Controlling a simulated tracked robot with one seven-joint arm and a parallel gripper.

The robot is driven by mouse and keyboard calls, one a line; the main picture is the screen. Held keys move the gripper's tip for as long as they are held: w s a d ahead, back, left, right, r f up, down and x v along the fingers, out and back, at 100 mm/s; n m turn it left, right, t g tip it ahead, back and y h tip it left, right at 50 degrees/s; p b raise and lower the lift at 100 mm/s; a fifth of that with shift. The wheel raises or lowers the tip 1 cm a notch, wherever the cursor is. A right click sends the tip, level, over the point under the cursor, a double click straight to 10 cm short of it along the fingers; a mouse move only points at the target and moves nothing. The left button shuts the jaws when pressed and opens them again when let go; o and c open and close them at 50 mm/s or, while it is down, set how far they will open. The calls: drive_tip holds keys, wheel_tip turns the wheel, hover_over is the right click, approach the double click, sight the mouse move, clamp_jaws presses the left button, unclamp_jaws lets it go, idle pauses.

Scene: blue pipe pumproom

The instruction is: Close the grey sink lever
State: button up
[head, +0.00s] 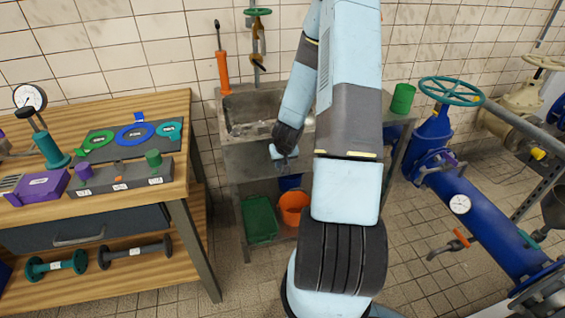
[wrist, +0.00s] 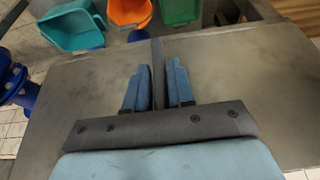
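The grey metal sink (head: 240,108) stands against the tiled wall in the head view. A brass tap (head: 257,45) with a green handwheel (head: 257,12) rises behind its basin. I cannot make out a grey lever in either view; my arm hides part of the sink's right side.
A green bin (head: 259,218) and an orange bin (head: 293,208) sit low under the sink. A wooden workbench (head: 160,106) with gauges and parts is at left. Blue pipework (head: 475,205) with a teal handwheel (head: 451,91) is at right. Tiled floor lies between.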

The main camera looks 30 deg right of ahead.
clamp_jaws()
drive_tip(key=shift+d, duration=0.3)
drive_tip(key=shift+a, duration=0.2)
drive_tip(key=shift+d+y, duration=0.1)
drive_tip(key=shift+y, duration=0.4)
drive_tip(key=shift+s+d+f+m+t+y, duration=0.15)
drive_tip(key=shift+m+t+y, duration=0.8)
drive_tip(key=shift+y, duration=1.3)
drive_tip(key=shift+d+f+m+t+y, duration=0.1)
drive_tip(key=shift+f+m+t+y, duration=0.3)
drive_tip(key=shift+t+y, duration=1.4)
drive_tip(key=shift+s+d+f+m+t+y, duration=0.15)
drive_tip(key=shift+m+t+y, duration=0.55)
drive_tip(key=shift+y, duration=2.05)
drive_tip(key=shift+w, duration=0.1)
